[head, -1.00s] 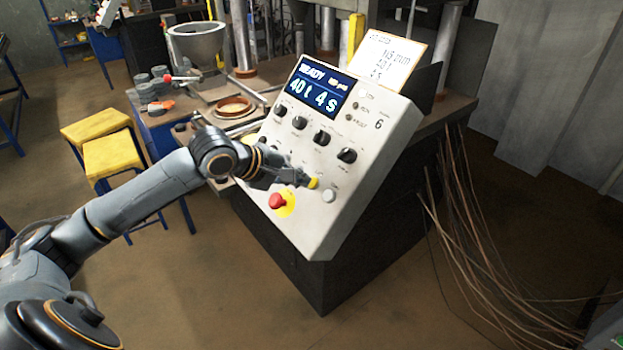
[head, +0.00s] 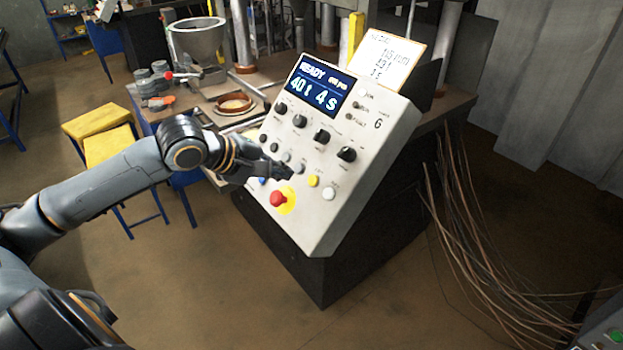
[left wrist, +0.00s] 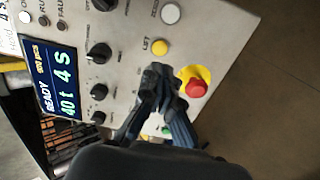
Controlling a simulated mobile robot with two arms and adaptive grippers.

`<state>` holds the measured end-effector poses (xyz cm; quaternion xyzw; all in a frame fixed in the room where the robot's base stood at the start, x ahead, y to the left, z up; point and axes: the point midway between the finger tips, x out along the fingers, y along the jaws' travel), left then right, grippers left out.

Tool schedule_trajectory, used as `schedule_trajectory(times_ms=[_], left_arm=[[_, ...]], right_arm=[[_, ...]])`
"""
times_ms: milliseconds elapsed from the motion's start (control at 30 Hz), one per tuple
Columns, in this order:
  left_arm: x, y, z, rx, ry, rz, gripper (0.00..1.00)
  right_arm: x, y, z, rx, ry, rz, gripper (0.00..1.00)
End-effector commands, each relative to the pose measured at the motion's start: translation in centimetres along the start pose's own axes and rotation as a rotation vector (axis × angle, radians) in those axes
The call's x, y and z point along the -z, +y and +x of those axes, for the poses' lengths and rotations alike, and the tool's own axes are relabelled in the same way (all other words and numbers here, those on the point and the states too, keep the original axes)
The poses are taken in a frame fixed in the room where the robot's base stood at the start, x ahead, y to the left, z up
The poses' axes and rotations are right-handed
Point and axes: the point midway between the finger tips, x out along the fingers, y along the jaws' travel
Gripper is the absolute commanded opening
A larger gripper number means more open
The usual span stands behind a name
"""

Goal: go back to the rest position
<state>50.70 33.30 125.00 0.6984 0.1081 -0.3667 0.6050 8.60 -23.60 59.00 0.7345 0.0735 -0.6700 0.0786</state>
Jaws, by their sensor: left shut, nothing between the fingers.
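My left gripper (head: 284,172) is shut and empty, in front of the lower left part of the sloped control panel (head: 372,187). In the left wrist view the shut fingertips (left wrist: 160,75) point at the panel (left wrist: 225,40), beside the yellow button (left wrist: 160,47) and the red mushroom button (left wrist: 196,87). I cannot tell whether the fingers touch the panel. In the head view the yellow button (head: 313,181) and the red button (head: 277,198) are both uncovered. The panel's display (head: 319,87) reads READY, 40 t, 4 s. My right gripper is not in view.
A written card (head: 391,55) stands behind the panel. Left of the panel, a bench carries a metal hopper (head: 198,40) and a round brown dish (head: 235,103). Yellow stools (head: 108,146) stand at left. The floor in front is clear.

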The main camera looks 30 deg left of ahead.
Motion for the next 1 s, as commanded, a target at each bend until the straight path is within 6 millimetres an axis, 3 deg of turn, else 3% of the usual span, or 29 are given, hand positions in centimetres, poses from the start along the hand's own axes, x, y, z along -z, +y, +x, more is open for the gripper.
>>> schedule_trajectory(times_ms=[300, 433, 567, 633, 800, 1000], left_arm=[[0.0, -0.1, 0.1, 0.000, 0.000, 0.002, 0.00], [-0.9, -2.1, 1.1, 0.027, -0.006, 0.067, 0.00], [-3.8, -8.1, 3.8, 0.107, -0.027, 0.283, 0.00], [-6.2, -12.1, 5.1, 0.162, -0.044, 0.447, 0.00], [-12.1, -20.1, 6.0, 0.292, -0.101, 0.825, 0.00], [-16.5, -25.0, 5.0, 0.408, -0.175, 1.097, 0.00]], right_arm=[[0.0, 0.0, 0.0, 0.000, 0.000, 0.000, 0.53], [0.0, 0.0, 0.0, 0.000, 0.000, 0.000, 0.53], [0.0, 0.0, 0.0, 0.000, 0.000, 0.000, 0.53], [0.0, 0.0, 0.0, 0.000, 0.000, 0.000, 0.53], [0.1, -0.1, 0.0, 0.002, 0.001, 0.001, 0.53], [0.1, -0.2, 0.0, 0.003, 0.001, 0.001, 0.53]])
